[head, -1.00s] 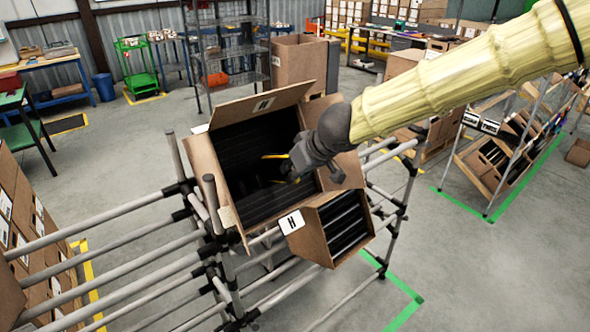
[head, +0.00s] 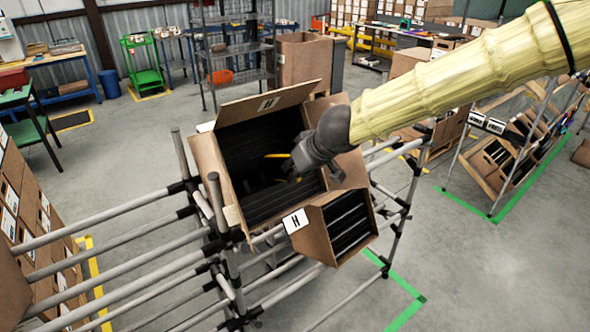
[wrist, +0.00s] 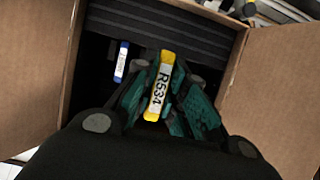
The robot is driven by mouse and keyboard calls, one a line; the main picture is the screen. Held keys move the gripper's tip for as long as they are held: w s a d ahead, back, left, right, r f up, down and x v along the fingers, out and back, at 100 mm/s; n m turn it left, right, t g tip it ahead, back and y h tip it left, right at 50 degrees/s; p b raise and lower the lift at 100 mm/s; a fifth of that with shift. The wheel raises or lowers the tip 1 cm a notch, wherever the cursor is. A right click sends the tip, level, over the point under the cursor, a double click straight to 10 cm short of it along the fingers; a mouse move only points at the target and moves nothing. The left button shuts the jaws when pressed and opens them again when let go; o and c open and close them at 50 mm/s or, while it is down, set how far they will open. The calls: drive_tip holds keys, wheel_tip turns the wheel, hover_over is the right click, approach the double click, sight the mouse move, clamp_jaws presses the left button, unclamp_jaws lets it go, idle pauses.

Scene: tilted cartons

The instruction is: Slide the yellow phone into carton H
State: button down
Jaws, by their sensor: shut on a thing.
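The yellow phone (wrist: 159,86), marked R534, stands narrow side up between the teal pads of my gripper (wrist: 160,100) in the wrist view. My gripper is shut on it. In the head view my gripper (head: 288,172) reaches into the mouth of the big tilted brown carton (head: 207,172), whose raised flap bears an H; thin yellow edges show by the fingers. This carton has black ribbed dividers inside (wrist: 160,35). The phone's lower end is hidden, so I cannot tell whether it touches a divider.
A blue-edged item (wrist: 122,62) stands in the carton left of the phone. Carton flaps flank my gripper in the wrist view.

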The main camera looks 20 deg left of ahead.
sight(277, 170)
drive_tip(key=shift+w+a+f+p, duration=0.65)
drive_tip(key=shift+w+a+f, duration=0.2)
drive_tip(key=shift+a, duration=0.2)
drive_tip(key=shift+w+a+f+p, duration=0.6)
drive_tip(key=shift+w+a+f, duration=0.15)
drive_tip(key=shift+a, duration=0.3)
idle(0.8)
drive_tip(key=shift+w+a+f, duration=0.15)
drive_tip(key=shift+w+a, duration=0.05)
drive_tip(key=shift+w+a+f+p, duration=0.75)
drive_tip(key=shift+a+f+p, duration=0.05)
drive_tip(key=shift+a+p, duration=0.25)
idle(1.9)
drive_tip(key=c, duration=1.4)
unclamp_jaws()
drive_tip(key=shift+d, duration=0.1)
drive_tip(key=shift+s+d+r, duration=0.7)
drive_tip(key=shift+s+d, duration=0.1)
drive_tip(key=shift+d, duration=0.25)
drive_tip(key=shift+s+d+r, duration=0.7)
drive_tip(key=shift+s+d, duration=0.15)
drive_tip(key=shift+d, duration=0.2)
drive_tip(key=shift+s+d+r, duration=0.7)
drive_tip(key=shift+s+d, duration=0.1)
drive_tip(key=shift+d, duration=0.25)
